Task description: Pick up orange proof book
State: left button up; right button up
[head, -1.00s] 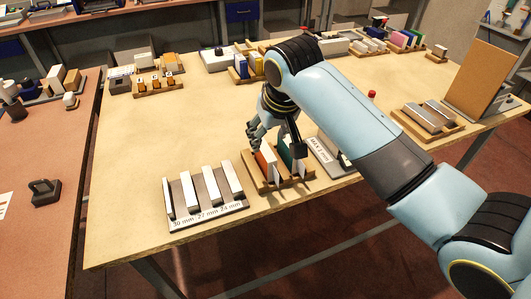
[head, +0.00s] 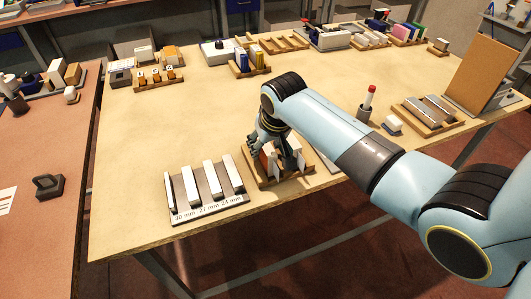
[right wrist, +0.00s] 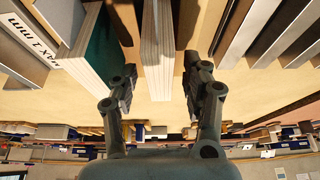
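The orange proof book (head: 265,161) stands upright in a small wooden rack (head: 262,183) near the table's front edge. My right gripper (head: 274,148) is low over this rack, its fingers reaching down around the book and partly hiding it. In the right wrist view, pale page edges (right wrist: 157,50) of a book stand between the two spread fingers (right wrist: 162,95). Gaps show on both sides, so the fingers look open. A green book (right wrist: 103,45) stands to the left there. My left gripper is not in view.
A gauge block stand (head: 208,197) with several white bars lies just left of the rack. A red-capped marker in a holder (head: 366,103) and a wooden tray of grey bars (head: 428,113) are to the right. The table's left middle is clear.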

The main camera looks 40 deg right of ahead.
grip_shut()
